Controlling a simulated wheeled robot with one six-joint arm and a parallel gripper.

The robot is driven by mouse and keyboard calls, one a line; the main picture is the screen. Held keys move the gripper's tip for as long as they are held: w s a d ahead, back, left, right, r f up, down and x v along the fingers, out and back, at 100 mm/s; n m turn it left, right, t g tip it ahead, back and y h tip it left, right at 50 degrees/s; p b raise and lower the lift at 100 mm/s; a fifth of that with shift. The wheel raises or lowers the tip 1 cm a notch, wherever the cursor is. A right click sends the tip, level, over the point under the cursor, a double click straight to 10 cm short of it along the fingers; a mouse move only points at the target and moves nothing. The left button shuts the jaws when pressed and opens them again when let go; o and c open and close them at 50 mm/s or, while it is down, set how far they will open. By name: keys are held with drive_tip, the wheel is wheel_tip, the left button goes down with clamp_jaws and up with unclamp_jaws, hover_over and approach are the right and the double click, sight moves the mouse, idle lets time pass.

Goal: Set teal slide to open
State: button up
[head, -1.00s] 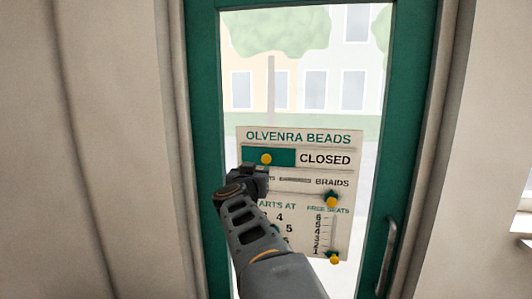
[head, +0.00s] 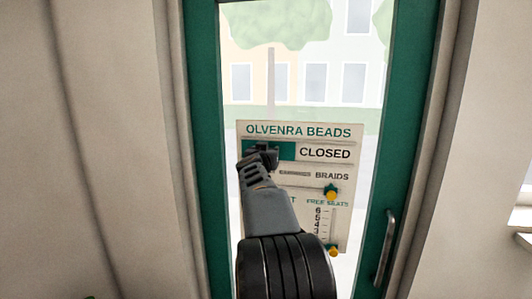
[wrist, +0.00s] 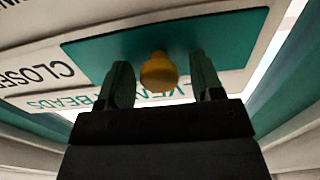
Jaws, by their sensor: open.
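The teal slide (head: 286,150) sits at the left of the top row on the sign board (head: 288,132), with the word CLOSED showing to its right. The wrist view shows the teal slide (wrist: 215,42) with its yellow knob (wrist: 158,72). My gripper (wrist: 160,88) is open, one finger on each side of the knob; I cannot tell if either touches it. In the head view my gripper (head: 262,150) is in front of the slide and hides its knob.
Below are a BRAIDS slider with a yellow knob (head: 331,195) and a FREE SEATS scale with another yellow knob (head: 333,250). My arm covers the lower left of the board. The board is on a glass door with a green frame (head: 203,120) and a metal handle (head: 386,250).

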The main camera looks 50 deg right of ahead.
drive_tip(key=shift+c, duration=0.2)
clamp_jaws()
idle(0.5)
